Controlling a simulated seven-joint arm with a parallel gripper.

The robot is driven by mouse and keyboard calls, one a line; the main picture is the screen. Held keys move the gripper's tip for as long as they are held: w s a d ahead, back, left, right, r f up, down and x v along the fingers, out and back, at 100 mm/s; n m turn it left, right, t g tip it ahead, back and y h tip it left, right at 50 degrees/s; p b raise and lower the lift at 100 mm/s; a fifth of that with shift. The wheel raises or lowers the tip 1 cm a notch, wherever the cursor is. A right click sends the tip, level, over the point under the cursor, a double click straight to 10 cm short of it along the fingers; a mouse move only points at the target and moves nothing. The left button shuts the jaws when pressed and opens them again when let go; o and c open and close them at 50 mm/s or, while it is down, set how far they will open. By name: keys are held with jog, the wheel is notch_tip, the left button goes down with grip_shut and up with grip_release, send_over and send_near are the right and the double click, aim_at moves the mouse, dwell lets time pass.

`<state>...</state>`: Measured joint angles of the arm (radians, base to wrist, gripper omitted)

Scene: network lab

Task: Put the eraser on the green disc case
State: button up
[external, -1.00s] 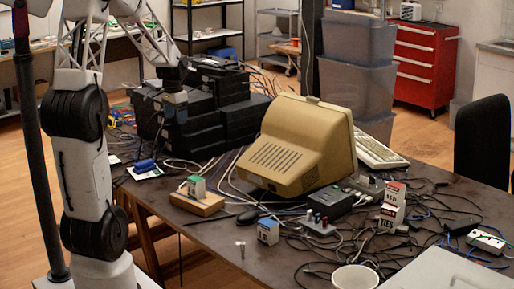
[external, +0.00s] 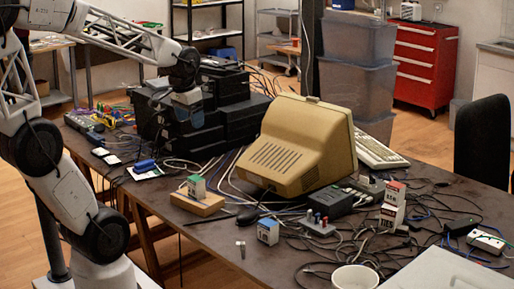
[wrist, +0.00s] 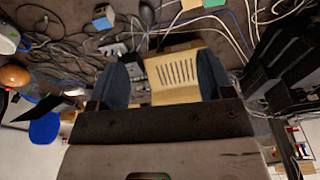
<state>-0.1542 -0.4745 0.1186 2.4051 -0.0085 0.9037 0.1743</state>
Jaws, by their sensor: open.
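In the external view a small blue rounded object (external: 145,164), possibly the eraser, lies at the table's left on a flat white piece (external: 143,174) with a dark green patch. That piece may be the green disc case; I cannot tell for sure. A white block with a green top (external: 196,187) stands on a wooden block (external: 197,203). My gripper (external: 188,112) is in front of the black box stack, above and right of the blue object. In the wrist view my gripper (wrist: 162,80) is open, its dark fingers apart with nothing held between them.
The beige monitor (external: 299,145) stands mid-table, right of the black boxes (external: 228,105). A blue-marked block (external: 268,231), a red-topped block (external: 394,194), a white cup (external: 355,279) and many cables crowd the right side. The front left tabletop is fairly clear.

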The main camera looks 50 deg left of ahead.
jog(key=s+d, duration=0.6)
jog(key=s, duration=0.2)
jog(key=shift+s, duration=0.2)
